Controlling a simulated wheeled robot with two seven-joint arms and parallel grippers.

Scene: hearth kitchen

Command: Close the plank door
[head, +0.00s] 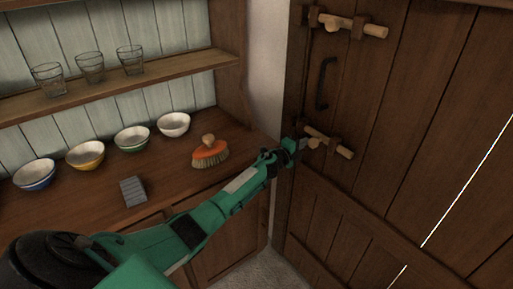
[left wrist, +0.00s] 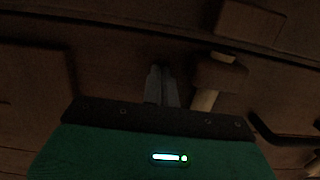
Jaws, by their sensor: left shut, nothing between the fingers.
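The plank door (head: 390,130) is dark brown wood and fills the right of the head view; whether it is fully shut I cannot tell. It carries an upper wooden bolt (head: 350,24), a black handle (head: 322,84) and a lower wooden bolt (head: 329,141). My left gripper (head: 299,145) is shut and empty beside the left end of the lower bolt; contact is unclear. In the dark left wrist view, its closed fingers (left wrist: 161,86) point at the planks, with a wooden peg (left wrist: 206,97) just right of them. My right gripper is not in view.
A wooden counter (head: 90,215) at left holds several bowls (head: 86,155), an orange brush (head: 209,153) and a grey block (head: 133,191). Glasses (head: 90,68) stand on the shelf (head: 150,80) above. A little floor (head: 262,272) shows between counter and door.

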